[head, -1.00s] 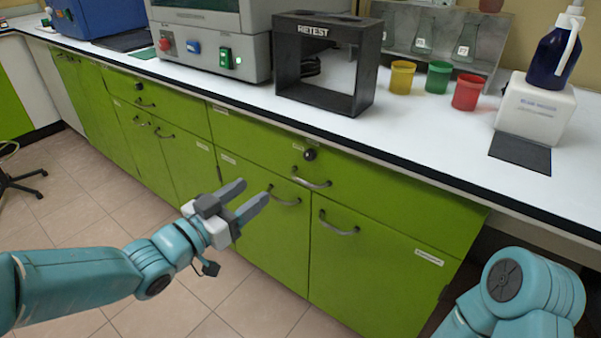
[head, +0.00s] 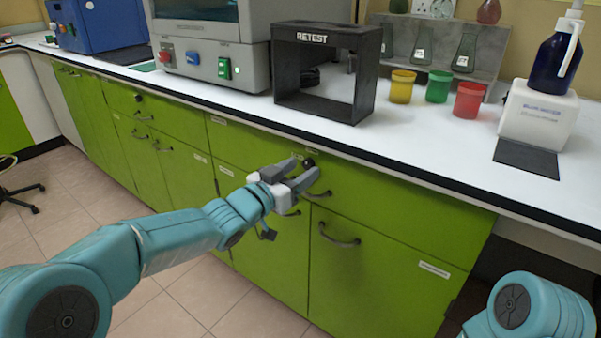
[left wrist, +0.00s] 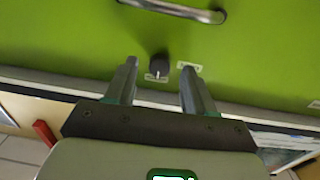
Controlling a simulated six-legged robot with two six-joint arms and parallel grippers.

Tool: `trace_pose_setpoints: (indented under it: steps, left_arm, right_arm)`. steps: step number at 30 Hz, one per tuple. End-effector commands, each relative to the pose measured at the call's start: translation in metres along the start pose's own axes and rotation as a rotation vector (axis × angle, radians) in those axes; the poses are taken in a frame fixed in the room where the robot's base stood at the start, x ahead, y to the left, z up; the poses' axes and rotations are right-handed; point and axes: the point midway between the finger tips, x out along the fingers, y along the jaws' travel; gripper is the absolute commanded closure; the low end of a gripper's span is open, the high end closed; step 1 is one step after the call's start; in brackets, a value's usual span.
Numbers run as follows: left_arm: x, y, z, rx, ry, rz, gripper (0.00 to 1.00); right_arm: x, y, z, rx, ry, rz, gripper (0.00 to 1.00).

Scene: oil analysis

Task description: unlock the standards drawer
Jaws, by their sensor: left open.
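The drawer (head: 375,193) is a green front under the counter, closed, with a curved metal handle (head: 318,195). A dark round lock knob (head: 308,162) sits above the handle near the drawer's top edge. My left gripper (head: 305,171) is open at the drawer front, its fingertips close to the knob. In the left wrist view, the knob (left wrist: 159,66) lies between and ahead of the two open fingers (left wrist: 160,78), with small labels beside it. I cannot tell whether the fingers touch it. The handle (left wrist: 175,10) shows at the top there. My right gripper is out of view.
The white counter (head: 420,150) overhangs the drawers with a dark edge. On it stand a black RETEST frame (head: 285,75), yellow, green and red cups (head: 468,100), and a blue bottle (head: 553,60) on a white block. Another knob (head: 138,98) is on a drawer further left.

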Motion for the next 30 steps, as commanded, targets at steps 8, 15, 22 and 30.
trace_pose_setpoints:
  steps: [8, 15, 22, 30]
  left_arm:
    - [0.009, 0.001, 0.000, 0.000, -0.001, 0.000, 0.46]
    - [0.009, 0.000, 0.000, 0.000, 0.000, 0.000, 0.82]
    - [0.009, 0.000, 0.000, -0.003, 0.000, 0.000, 1.00]
    - [0.009, 0.000, -0.002, -0.079, 0.001, 0.000, 1.00]
  right_arm:
    - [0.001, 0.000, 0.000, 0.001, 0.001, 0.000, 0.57]
    - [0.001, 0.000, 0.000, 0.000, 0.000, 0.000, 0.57]
    - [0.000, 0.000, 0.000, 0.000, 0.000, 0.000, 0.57]
    - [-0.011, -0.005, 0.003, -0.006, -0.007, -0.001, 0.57]
